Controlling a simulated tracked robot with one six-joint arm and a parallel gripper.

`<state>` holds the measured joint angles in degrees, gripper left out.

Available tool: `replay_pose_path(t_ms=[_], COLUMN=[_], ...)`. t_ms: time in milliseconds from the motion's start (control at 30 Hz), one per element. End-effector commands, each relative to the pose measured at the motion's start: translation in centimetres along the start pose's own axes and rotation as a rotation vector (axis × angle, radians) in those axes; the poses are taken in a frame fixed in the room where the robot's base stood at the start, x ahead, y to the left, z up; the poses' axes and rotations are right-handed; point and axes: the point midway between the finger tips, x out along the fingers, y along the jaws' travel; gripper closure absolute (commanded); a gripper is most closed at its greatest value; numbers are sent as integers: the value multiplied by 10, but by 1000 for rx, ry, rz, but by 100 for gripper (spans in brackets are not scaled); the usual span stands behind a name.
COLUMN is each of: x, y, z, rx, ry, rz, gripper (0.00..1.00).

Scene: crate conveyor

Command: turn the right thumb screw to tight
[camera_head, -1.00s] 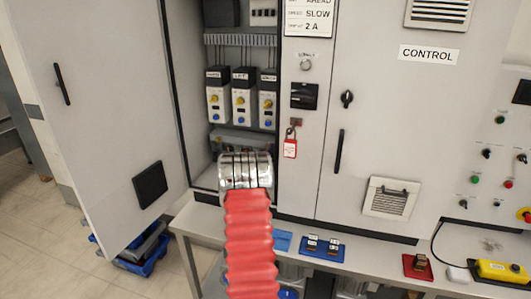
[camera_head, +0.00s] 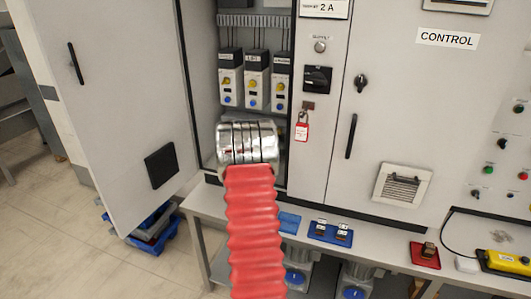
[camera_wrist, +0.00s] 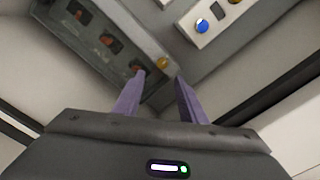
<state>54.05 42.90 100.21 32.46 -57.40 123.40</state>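My gripper (camera_wrist: 160,77) has two purple fingers, apart and with nothing between them, in the wrist view. A grey box (camera_wrist: 90,25) lies just beyond, with several dark windows holding reddish-orange parts. A small brass-coloured round knob (camera_wrist: 162,62) sits at the right end of this box, just past the gap between my fingertips; it looks like the right thumb screw. The left fingertip overlaps an orange part in the nearest window; contact cannot be told. In the head view my arm hides the gripper and most of the low cabinet interior.
Several drive modules (camera_head: 255,80) with yellow and blue knobs hang inside the open cabinet. The cabinet door (camera_head: 105,100) stands open at left. A red padlock (camera_head: 302,130) hangs on the right panel. A bench (camera_head: 375,240) with blue and red trays runs below.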

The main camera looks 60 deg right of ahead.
Motion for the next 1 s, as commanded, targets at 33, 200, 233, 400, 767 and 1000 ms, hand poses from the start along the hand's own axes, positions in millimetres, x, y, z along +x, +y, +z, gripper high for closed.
replay_pose_path(t_ms=[33, 200, 233, 400, 767, 1000], x=[-8, -31, -34, -44, -45, -45], y=[0, 1, 1, 2, 2, 2], z=[1, 0, 0, 0, 0, 0], rx=[0, 1, 1, 0, 0, 0], ry=[-1, 0, 1, 0, 0, 1], rz=[1, 2, 2, 2, 1, 2], gripper=[62, 62, 62, 62, 62, 62])
